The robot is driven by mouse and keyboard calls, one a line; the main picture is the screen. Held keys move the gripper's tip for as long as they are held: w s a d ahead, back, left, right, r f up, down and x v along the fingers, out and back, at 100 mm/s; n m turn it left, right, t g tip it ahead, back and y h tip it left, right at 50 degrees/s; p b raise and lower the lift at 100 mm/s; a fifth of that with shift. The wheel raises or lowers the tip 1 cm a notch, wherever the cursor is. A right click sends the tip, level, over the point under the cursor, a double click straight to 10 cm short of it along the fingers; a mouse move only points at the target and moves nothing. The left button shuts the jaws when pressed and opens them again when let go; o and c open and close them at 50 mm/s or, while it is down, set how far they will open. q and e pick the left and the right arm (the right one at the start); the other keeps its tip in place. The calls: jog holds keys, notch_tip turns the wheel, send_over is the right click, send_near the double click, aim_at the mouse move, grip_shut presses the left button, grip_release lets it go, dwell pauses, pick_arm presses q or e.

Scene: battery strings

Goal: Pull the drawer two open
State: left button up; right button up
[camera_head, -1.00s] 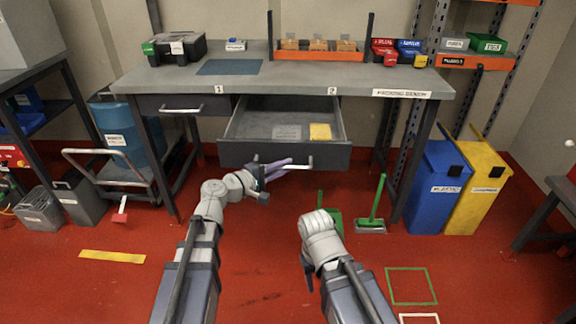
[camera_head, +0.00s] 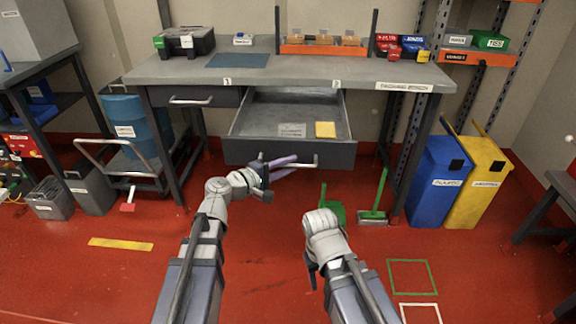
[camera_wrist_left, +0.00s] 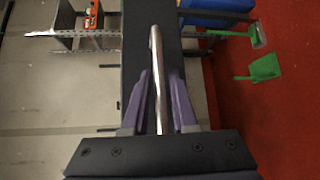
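Drawer two (camera_head: 290,153), a dark grey front with a metal bar handle (camera_head: 306,166), stands well pulled out below the label "2" on the bench. Its grey interior shows a pale label and a yellow block (camera_head: 325,129). My left gripper (camera_head: 285,165) is at the handle from the front. In the left wrist view its purple fingers (camera_wrist_left: 159,95) lie on either side of the handle bar (camera_wrist_left: 157,60), with narrow gaps visible. My right arm (camera_head: 325,240) is low in front of the drawer; its fingers are not clearly visible.
The bench (camera_head: 290,70) has a second, shut drawer (camera_head: 195,98) at left. A cart (camera_head: 120,165) stands at left. A green broom (camera_head: 378,195) and dustpan (camera_head: 333,207) stand at right near blue (camera_head: 437,180) and yellow (camera_head: 476,180) bins. Open red floor lies in front.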

pick_arm(q)
jog(key=shift+o, duration=1.2)
jog(key=shift+s+a, duration=0.1)
jog(key=p+v, duration=0.1)
jog(key=v, duration=0.6)
jog(key=shift+s+a, duration=0.2)
jog(key=s+d+f+m+g+y, duration=0.3)
jog(key=s+d+f+m+g, duration=0.55)
jog(key=f, duration=0.35)
jog(key=s+a+f+m+g+y, duration=0.35)
jog(key=s+f+m+y, duration=0.3)
jog(key=s+y, duration=0.25)
notch_tip(320, 180, up, 27)
jog(key=p, duration=2.7)
jog(key=shift+s+a+n+y, duration=0.3)
jog(key=shift+s+a+y, duration=0.05)
jog(key=shift+a+y, duration=0.1)
